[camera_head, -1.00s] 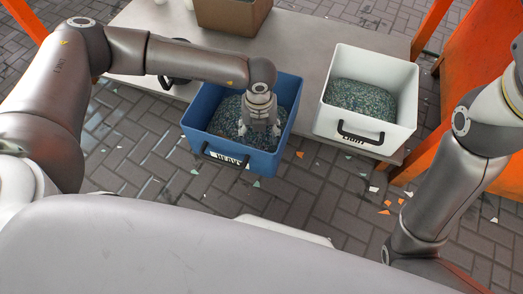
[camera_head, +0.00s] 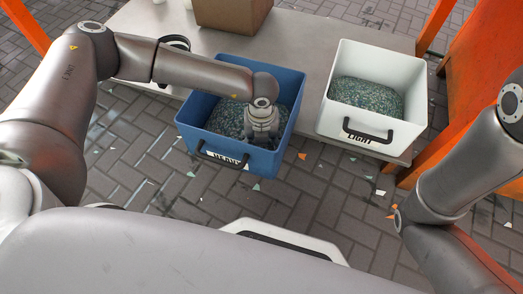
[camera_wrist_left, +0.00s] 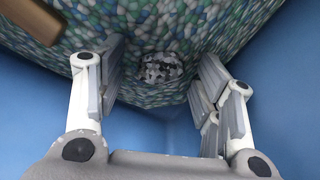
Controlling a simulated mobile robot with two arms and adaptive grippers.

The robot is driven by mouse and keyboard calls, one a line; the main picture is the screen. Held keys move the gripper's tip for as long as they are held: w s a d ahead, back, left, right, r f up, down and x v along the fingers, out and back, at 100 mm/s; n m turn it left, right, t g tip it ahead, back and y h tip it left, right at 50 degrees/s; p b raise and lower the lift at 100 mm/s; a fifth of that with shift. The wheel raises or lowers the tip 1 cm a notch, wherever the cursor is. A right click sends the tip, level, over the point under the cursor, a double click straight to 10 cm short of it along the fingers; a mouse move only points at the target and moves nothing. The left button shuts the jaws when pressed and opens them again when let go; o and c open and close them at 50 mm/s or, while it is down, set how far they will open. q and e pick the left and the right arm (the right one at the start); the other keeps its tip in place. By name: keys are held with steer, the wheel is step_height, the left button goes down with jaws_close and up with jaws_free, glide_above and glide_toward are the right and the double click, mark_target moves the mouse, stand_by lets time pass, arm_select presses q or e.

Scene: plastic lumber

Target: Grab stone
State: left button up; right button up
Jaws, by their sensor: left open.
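A speckled grey-and-white stone (camera_wrist_left: 161,67) lies on green and blue granules inside the blue bin (camera_head: 187,130), marked "HEAVY", as the left wrist view shows. My left gripper (camera_head: 262,138) points down into the bin near its front right side. In the left wrist view the left gripper (camera_wrist_left: 160,82) is open, with one finger on each side of the stone. I cannot tell whether the fingers touch it. The stone cannot be made out in the head view. My right arm is at the right, its gripper out of view.
A white bin (camera_head: 331,119) marked "LIGHT", also holding granules, stands to the right of the blue bin. A brown box (camera_head: 234,14) sits at the back of the grey table (camera_head: 303,50). Orange posts (camera_head: 437,25) stand at the right. Small chips lie on the brick floor.

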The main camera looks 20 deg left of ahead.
arm_select(q)
steer(key=c, duration=1.1)
steer(key=shift+r, duration=0.1)
